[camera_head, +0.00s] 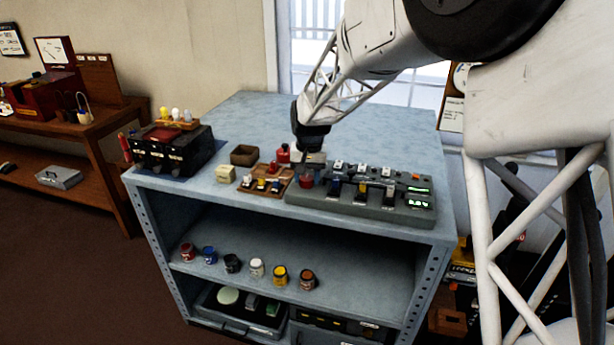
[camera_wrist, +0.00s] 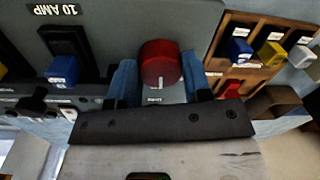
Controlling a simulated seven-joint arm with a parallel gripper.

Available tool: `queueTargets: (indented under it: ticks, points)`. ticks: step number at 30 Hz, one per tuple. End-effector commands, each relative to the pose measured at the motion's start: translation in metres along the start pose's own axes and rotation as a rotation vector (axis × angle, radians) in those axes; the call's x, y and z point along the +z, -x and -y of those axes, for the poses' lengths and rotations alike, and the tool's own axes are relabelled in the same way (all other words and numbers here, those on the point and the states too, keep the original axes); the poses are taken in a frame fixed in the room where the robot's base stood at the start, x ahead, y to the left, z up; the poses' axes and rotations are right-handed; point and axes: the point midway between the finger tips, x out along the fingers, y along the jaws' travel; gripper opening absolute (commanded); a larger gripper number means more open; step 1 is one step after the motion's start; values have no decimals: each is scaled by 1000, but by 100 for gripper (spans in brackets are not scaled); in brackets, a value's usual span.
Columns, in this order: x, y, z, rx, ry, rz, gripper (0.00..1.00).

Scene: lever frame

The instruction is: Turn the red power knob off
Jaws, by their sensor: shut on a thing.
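The red power knob (camera_wrist: 160,60) sits on the grey panel (camera_wrist: 115,20) in the wrist view, with a small white mark on its edge toward the gripper's base. My gripper (camera_wrist: 160,75) is shut on it, with one blue-padded finger on each side. In the head view the red knob (camera_head: 306,182) is at the left end of the grey lever panel (camera_head: 345,206), and my gripper (camera_head: 308,168) comes down onto it from above. The lettering beside the knob is partly hidden by the gripper.
A "10 AMP" plate and a blue-tipped lever (camera_wrist: 63,68) are beside the knob. A wooden rack (camera_head: 267,183) with coloured pieces stands left of the panel. Several levers fill the panel's right side. A black box (camera_head: 172,150) stands farther left. The bench's back is clear.

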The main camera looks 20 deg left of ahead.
Motion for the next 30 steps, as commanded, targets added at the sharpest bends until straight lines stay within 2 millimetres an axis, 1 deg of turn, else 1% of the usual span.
queueTargets:
  ticks: [7,19,20,24,30]
  points:
    - [-1,1,0,0,-68,-6,21]
    - [-1,1,0,-1,-77,-7,21]
    - [-1,1,0,-1,-76,-7,48]
    - [0,1,0,0,-76,-6,69]
    - [0,0,0,0,-76,-5,70]
